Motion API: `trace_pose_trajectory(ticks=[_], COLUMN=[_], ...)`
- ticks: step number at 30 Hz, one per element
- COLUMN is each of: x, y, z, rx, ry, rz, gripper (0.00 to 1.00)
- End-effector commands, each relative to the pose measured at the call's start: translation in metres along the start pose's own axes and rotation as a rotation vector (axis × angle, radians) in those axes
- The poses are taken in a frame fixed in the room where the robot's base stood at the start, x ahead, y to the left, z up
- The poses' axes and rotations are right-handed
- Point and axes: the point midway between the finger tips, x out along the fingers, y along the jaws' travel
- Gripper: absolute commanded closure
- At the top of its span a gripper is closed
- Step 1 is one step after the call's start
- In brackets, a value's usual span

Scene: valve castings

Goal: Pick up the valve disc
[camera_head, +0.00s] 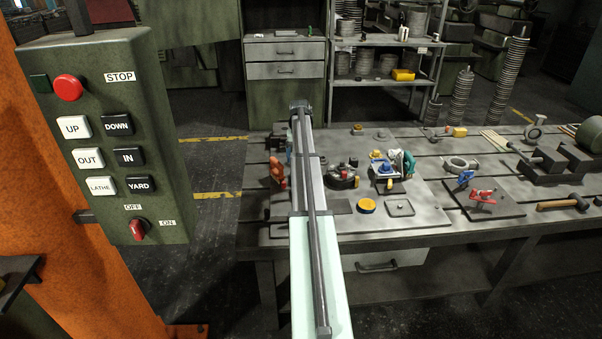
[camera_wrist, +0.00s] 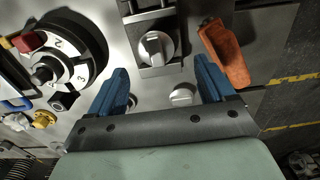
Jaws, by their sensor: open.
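I cannot tell for certain which part is the valve disc. In the wrist view, a round silver piece with a raised bar (camera_wrist: 155,48) sits in a dark fixture just beyond my fingertips. A small pale disc (camera_wrist: 182,95) lies between my fingers, nearer the palm. Another small round piece beside the left finger is partly hidden by it. My gripper (camera_wrist: 160,78) has two blue fingers, spread wide with nothing held between them. In the head view my own arm covers most of this spot.
A dark numbered dial (camera_wrist: 65,55) stands left of the fingers, and an orange tool (camera_wrist: 224,52) lies close by the right finger. In the head view, a blue-and-yellow fixture (camera_head: 384,170), a yellow-rimmed round piece (camera_head: 366,206) and a red clamp (camera_head: 482,197) stand on the workbench (camera_head: 440,232).

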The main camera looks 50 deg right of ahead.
Motion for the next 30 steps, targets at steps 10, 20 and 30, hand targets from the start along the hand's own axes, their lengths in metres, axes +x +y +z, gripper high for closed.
trace_pose_trajectory(ticks=[10, 20, 30], x=[0.031, 0.052, 0.052], y=[0.006, 0.005, 0.005], z=[-0.002, -0.002, -0.002], rx=[0.0, 0.0, 0.0], ry=[-0.002, 0.001, 0.001], rz=[0.0, 0.0, 0.0], gripper=[0.18, 0.18, 0.41])
